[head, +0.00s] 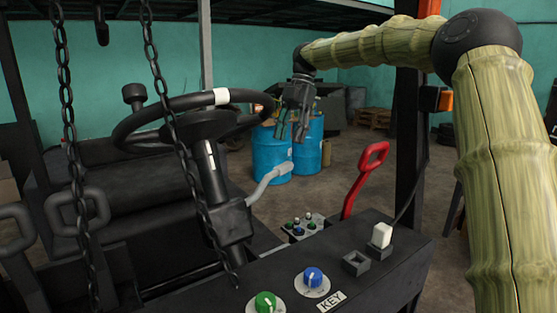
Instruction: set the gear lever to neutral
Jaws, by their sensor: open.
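A grey lever (268,184) with a pale rounded tip sticks out to the upper right from the steering column (213,185); it looks like the gear lever. No position marks are readable on it, so I cannot tell its setting. My gripper (291,132) is open and empty, with its fingers pointing down. In the picture it is above and slightly right of the lever tip, apart from it. How far it is from the lever in depth is unclear.
The black steering wheel (190,114) is left of my gripper. A red handle (364,180) stands to the right. The dash panel (345,285) carries a green knob (265,303), a blue knob (313,277) and a white-topped switch (381,236). Chains (67,110) hang at left. Blue barrels (271,155) stand behind.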

